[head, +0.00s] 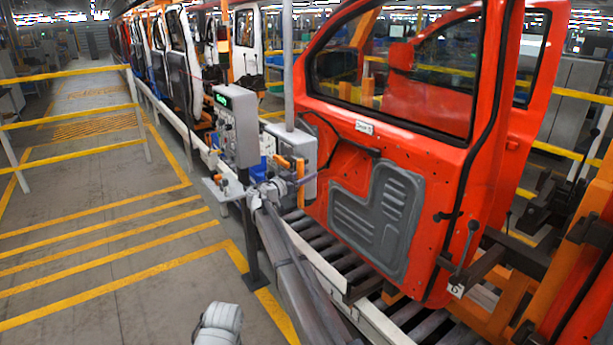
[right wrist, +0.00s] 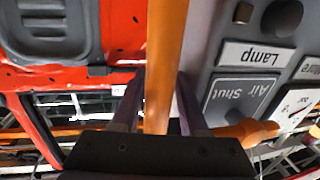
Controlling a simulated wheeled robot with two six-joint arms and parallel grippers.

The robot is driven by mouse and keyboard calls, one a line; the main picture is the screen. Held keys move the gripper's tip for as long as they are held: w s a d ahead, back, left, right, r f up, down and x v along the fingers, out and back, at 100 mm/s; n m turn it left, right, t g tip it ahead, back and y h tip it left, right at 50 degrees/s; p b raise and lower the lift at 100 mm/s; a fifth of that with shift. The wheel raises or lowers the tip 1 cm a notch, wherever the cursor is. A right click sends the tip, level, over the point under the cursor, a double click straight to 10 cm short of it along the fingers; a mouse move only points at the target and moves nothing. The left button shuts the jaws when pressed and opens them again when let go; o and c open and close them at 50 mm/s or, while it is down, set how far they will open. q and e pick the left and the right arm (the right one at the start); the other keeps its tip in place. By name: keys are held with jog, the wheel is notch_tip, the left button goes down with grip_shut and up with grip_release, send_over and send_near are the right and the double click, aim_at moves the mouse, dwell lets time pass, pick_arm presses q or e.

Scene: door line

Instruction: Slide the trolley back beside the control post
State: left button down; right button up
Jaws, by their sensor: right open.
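The control post (head: 238,126) is a grey box with a green display on a dark stand, left of centre in the head view. Just right of it, a grey panel box (head: 305,143) hangs on a pale vertical pole (head: 287,60); this looks like the trolley, though no trolley label shows. My right gripper (head: 299,183) is at this box. In the right wrist view, an upright orange handle (right wrist: 165,65) lies between its open dark fingers. The labelled panel (right wrist: 238,95), upside down, is to the right. Whether the fingers touch the handle is unclear. My left gripper is out of view.
A large red door (head: 400,150) stands close right of the panel box, above a roller conveyor (head: 345,262). Orange fixture arms (head: 595,205) are at far right. Yellow railings (head: 70,123) and a clear striped floor (head: 110,250) are on the left.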

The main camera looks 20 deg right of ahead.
jog(key=v, duration=0.8)
jog(key=shift+d, duration=0.1)
dwell(0.3)
